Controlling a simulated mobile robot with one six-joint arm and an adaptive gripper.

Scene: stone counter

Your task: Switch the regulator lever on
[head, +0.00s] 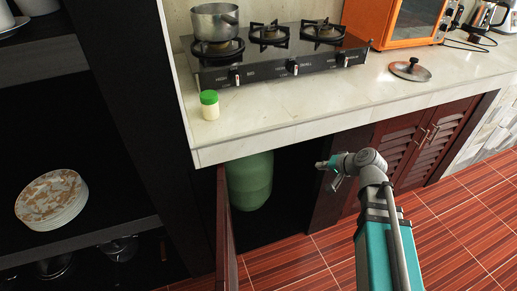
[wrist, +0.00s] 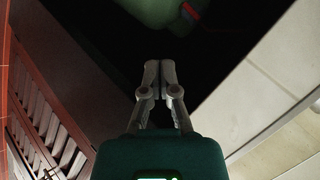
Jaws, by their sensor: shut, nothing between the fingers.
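A green gas cylinder (head: 250,182) stands in the open cabinet under the counter, its top hidden by the counter edge. In the wrist view part of the green cylinder (wrist: 150,8) shows at the top edge, with a small red piece (wrist: 190,11) beside it. The red piece may be the regulator lever; it is cut off by the frame and I cannot tell its position. My gripper (head: 321,165) is at the right side of the cabinet opening, apart from the cylinder. In the wrist view my gripper (wrist: 160,66) has its fingertips together and empty.
An open cabinet door (head: 226,235) stands at the left of the opening. The counter front edge (head: 270,141) overhangs it. Louvred doors (head: 415,140) are at the right. A stove (head: 280,60) with a pot (head: 214,22) and a green-lidded jar (head: 209,104) are above.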

